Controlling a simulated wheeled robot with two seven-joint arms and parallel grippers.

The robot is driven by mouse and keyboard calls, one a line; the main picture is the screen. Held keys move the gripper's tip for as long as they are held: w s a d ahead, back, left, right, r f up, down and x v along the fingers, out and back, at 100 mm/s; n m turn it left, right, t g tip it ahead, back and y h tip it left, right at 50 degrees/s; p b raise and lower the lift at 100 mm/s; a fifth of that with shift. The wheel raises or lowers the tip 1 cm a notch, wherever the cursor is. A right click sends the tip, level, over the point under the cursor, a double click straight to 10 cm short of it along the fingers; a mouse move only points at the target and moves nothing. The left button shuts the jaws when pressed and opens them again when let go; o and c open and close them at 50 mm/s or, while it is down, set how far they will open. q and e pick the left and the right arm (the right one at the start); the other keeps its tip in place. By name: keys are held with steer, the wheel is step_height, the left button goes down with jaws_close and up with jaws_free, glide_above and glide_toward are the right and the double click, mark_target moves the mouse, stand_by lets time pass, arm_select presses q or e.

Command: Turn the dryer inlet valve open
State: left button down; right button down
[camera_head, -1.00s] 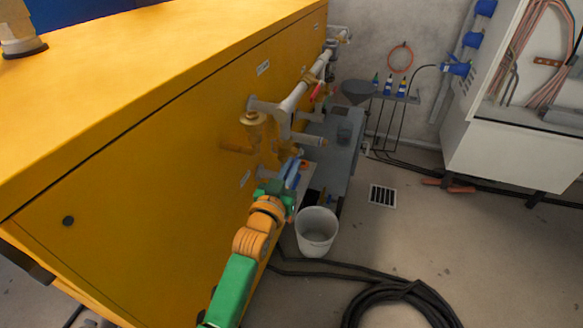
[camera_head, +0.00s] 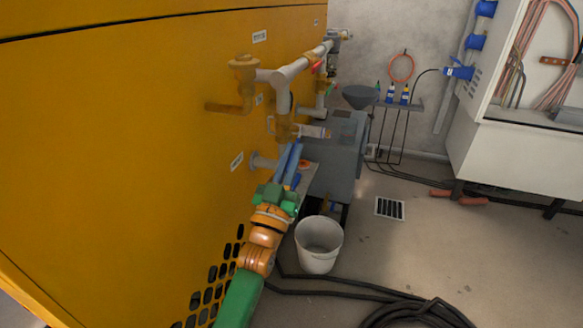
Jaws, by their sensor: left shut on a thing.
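My left gripper (camera_head: 291,148) reaches up from the lower middle. Its two long blue-grey fingers are close together at the lower part of the brass valve (camera_head: 283,129), which I take for the dryer inlet valve. The valve hangs below the grey pipe (camera_head: 294,72) beside the yellow cabinet (camera_head: 130,130). The gripper is shut on what seems to be this valve's handle. The fingers hide most of the handle, so its angle cannot be told. My right gripper is not in view.
A pipe stub (camera_head: 262,162) sits left of the fingers. A grey tank (camera_head: 335,150) stands just behind them. A white bucket (camera_head: 318,243) and a black hose (camera_head: 415,311) are on the floor. The floor is free around the drain grate (camera_head: 390,208).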

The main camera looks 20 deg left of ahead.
arm_select(q)
steer(key=shift+f, duration=0.1)
stand_by(0.3)
steer(key=c, duration=1)
jaws_free()
steer(key=shift+o, duration=0.2)
steer(key=v, duration=0.7)
steer(key=shift+p, duration=0.4)
